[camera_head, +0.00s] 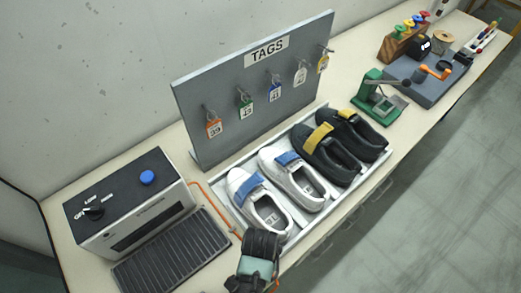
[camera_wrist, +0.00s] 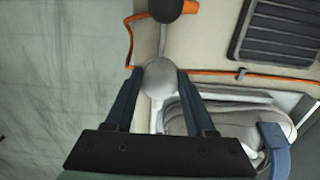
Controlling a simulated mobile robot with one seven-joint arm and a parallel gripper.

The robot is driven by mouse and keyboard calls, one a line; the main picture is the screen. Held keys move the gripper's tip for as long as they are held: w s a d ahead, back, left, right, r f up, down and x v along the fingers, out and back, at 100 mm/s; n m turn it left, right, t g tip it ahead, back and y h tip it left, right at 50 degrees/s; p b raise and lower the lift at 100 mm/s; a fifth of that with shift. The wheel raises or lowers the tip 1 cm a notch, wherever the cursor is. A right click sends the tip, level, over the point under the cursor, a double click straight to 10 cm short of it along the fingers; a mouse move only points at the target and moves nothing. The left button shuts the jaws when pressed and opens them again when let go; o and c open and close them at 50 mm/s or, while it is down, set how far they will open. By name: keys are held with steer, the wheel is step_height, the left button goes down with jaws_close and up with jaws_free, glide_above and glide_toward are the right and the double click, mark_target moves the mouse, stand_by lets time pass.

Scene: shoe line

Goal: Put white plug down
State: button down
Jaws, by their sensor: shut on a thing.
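My gripper (camera_wrist: 160,95) has its two dark fingers closed on a pale, rounded thing, which I take to be the white plug (camera_wrist: 160,78). A thin pale rod runs from it up to a dark round end (camera_wrist: 168,8) at the top of the wrist view. In the head view my gripper (camera_head: 262,245) is at the bottom centre, by the front end of the shoe tray, and its fingers and the plug are hidden there. The wrist view shows the plug over the bench's front edge, beside a white shoe (camera_wrist: 225,122). I cannot tell whether it touches anything.
A shallow tray (camera_head: 318,238) holds white shoes (camera_head: 245,190) and black shoes (camera_head: 355,130). Left are a control box (camera_head: 130,205) and black ribbed mat (camera_head: 175,255), with an orange cable (camera_head: 222,218). A tag board (camera_head: 200,100) stands behind. A green press (camera_head: 378,100) is farther right.

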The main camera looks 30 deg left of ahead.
steer(key=shift+w+f, duration=0.1)
steer(key=shift+f, duration=2.35)
steer(key=shift+f, duration=0.1)
steer(key=shift+c, duration=1.2)
jaws_free()
step_height(320, 180, up, 12)
steer(key=shift+r, duration=0.15)
